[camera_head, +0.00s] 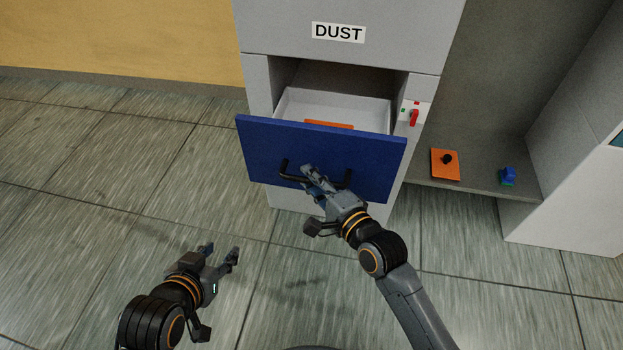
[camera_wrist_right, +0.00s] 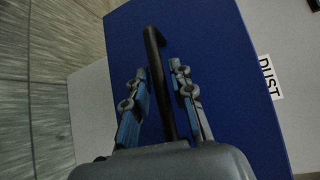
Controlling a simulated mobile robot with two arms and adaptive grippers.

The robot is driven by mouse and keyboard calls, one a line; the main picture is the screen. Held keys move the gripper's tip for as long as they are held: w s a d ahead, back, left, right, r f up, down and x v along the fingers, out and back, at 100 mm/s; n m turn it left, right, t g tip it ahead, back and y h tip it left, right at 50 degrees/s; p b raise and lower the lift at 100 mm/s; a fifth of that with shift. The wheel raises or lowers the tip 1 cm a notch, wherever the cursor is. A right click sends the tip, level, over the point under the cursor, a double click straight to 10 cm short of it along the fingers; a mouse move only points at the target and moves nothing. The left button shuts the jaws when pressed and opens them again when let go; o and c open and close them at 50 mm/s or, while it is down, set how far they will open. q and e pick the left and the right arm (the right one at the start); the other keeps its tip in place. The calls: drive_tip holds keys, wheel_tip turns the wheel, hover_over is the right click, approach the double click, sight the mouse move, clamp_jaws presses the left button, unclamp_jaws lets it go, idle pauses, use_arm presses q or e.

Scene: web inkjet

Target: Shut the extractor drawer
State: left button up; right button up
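The extractor drawer has a dark blue front (camera_head: 262,142) and a pale tray (camera_head: 370,110) behind it. It stands pulled out of the grey cabinet, below the DUST label, with something orange inside. A black bar handle (camera_head: 284,170) is on the blue front. My right gripper (camera_head: 308,172) is at the handle. In the right wrist view the handle (camera_wrist_right: 156,60) runs between its two fingers (camera_wrist_right: 158,80), with small gaps visible, so the fingers look open around it. My left gripper (camera_head: 221,249) is open and empty, low and left of the drawer, above the floor.
A small panel with a red switch (camera_head: 414,117) is on the cabinet right of the drawer. An orange plate with a black knob (camera_head: 445,164) and a blue-green object (camera_head: 508,176) are on the grey shelf at right. The floor (camera_head: 120,190) at left is clear.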

clamp_jaws()
